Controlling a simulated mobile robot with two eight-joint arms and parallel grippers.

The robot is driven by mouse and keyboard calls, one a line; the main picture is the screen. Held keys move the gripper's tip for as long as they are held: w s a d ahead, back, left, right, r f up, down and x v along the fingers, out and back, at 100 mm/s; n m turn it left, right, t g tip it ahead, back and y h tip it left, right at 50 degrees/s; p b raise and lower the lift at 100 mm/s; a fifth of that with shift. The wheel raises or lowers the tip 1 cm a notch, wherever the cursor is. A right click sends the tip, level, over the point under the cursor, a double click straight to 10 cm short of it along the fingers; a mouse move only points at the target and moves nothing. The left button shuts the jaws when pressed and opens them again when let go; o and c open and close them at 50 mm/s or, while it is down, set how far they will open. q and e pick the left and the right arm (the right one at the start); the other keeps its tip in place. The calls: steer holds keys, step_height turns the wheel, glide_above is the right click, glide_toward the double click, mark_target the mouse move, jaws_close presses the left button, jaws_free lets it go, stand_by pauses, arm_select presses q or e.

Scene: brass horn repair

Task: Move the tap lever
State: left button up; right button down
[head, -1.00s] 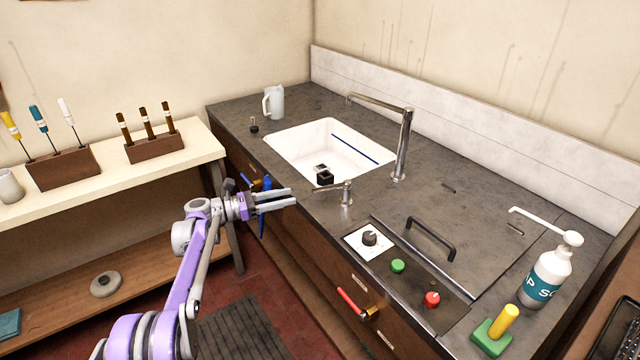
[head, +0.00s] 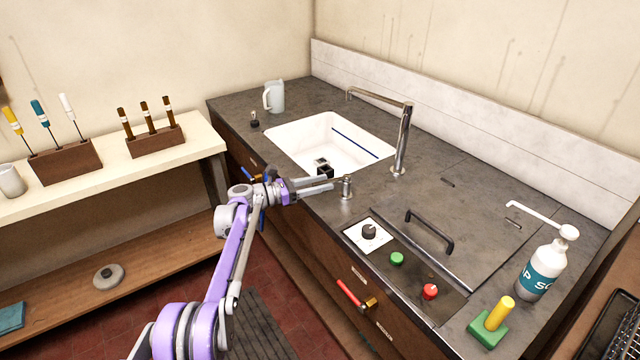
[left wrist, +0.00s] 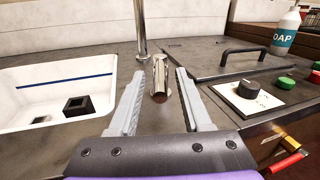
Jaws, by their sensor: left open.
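The tap lever (left wrist: 160,76) is a short metal post with a chrome handle, on the worktop by the sink's front right corner. Its post shows in the head view (head: 346,190), while my fingers largely hide the handle there. In the left wrist view the handle points towards me, its dark reddish end between my fingers. My left gripper (head: 333,184) is open around the handle, with a gap on both sides in the left wrist view. The tall chrome spout (head: 402,140) stands behind the lever. My right gripper is not in view.
The white sink (head: 290,142) with a small black block (head: 325,170) lies left of the lever. To the right are a dial (head: 369,232), a green button (head: 397,258), a red button (head: 430,291) and a black handle (head: 430,232). A soap bottle (head: 543,268) stands farther right.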

arm_select(q)
jaws_close()
stand_by(1.4)
